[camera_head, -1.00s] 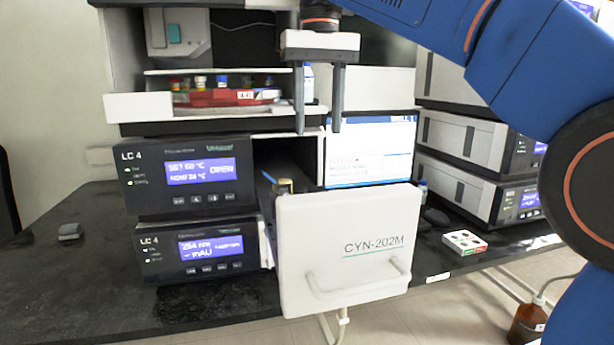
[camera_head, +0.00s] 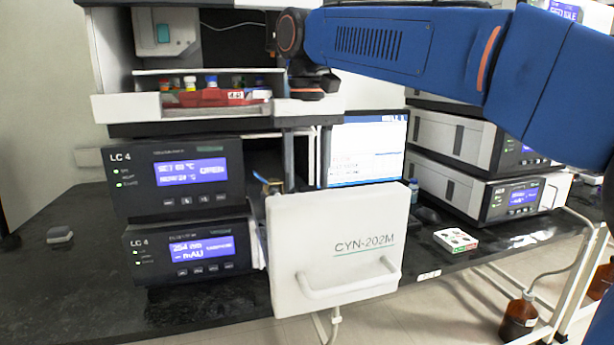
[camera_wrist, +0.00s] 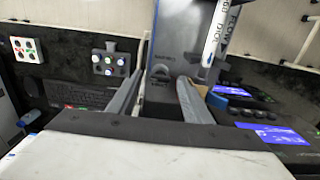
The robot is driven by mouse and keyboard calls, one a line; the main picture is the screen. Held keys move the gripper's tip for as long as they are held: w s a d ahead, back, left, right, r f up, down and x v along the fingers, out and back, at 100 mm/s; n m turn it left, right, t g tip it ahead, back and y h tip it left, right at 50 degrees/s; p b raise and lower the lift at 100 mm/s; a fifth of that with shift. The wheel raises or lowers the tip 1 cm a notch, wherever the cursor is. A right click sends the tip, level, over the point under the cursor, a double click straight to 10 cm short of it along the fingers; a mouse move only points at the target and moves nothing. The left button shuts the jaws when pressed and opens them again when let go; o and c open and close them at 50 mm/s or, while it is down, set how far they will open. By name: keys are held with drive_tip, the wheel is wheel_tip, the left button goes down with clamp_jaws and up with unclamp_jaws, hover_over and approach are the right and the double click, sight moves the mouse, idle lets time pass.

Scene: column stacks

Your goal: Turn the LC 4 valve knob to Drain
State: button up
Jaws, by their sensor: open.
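The LC 4 stack has an upper module (camera_head: 180,178) and a lower module (camera_head: 190,250) with lit blue screens. To their right, a white CYN-202M front panel (camera_head: 330,245) stands before a dark bay. My gripper (camera_head: 307,187) points down into the space behind this panel. Its fingers are apart and nothing shows held. In the wrist view, my gripper (camera_wrist: 160,100) straddles a dark round shape, likely the valve knob (camera_wrist: 160,72), on a dark grey face. I cannot read its setting or tell whether the fingers touch it. The knob is hidden in the head view.
A laptop screen (camera_head: 366,150) stands close right of my fingers. A shelf with a red tray (camera_head: 215,97) is at upper left. More instrument modules (camera_head: 465,185) stand at right.

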drive_tip(key=shift+f, duration=0.2)
drive_tip(key=c, duration=1.1)
drive_tip(key=shift+o, duration=0.2)
drive_tip(key=shift+n, duration=2.8)
drive_tip(key=o, duration=1.1)
drive_tip(key=shift+c, duration=0.2)
